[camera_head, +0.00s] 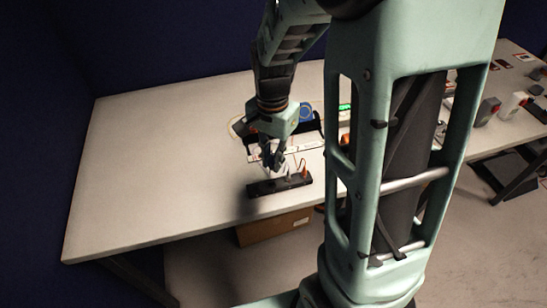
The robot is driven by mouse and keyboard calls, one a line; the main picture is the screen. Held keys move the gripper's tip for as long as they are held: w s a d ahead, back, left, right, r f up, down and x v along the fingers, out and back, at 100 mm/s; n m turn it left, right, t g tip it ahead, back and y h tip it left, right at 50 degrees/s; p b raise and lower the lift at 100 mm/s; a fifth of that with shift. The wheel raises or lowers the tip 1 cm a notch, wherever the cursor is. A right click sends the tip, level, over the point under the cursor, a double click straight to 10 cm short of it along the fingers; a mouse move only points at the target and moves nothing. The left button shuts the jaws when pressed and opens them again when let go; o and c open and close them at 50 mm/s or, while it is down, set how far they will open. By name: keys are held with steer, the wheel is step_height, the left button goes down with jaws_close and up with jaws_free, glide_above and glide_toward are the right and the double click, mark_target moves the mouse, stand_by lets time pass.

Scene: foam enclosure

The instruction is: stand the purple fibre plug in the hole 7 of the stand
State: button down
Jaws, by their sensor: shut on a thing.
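The stand (262,188) is a low, long black block near the front edge of the white table. An orange plug (304,168) stands at its right part, and a small dark or grey piece stands near its middle. My gripper (272,167) points down just above the left-middle part of the stand. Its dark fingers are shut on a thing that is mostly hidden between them. I take it for the purple fibre plug, but its colour does not show. Hole numbers are too small to read, and I cannot tell whether the held thing touches the stand.
A dark tray or case (306,128) with a blue round item (306,113) and a green item lies behind the gripper. My own arm hides the table's right part. A second table (500,75) with several small objects is at right. The white table's left side (150,160) is clear.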

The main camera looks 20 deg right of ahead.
mark_target(272, 166)
steer(key=shift+a, duration=0.15)
stand_by(0.3)
steer(key=shift+f+b, duration=1.85)
steer(key=shift+f, duration=0.7)
steer(key=shift+f+b, duration=0.95)
steer(key=shift+f, duration=0.3)
steer(key=c, duration=1.8)
jaws_free()
step_height(272, 166, up, 12)
steer(key=shift+r, duration=0.1)
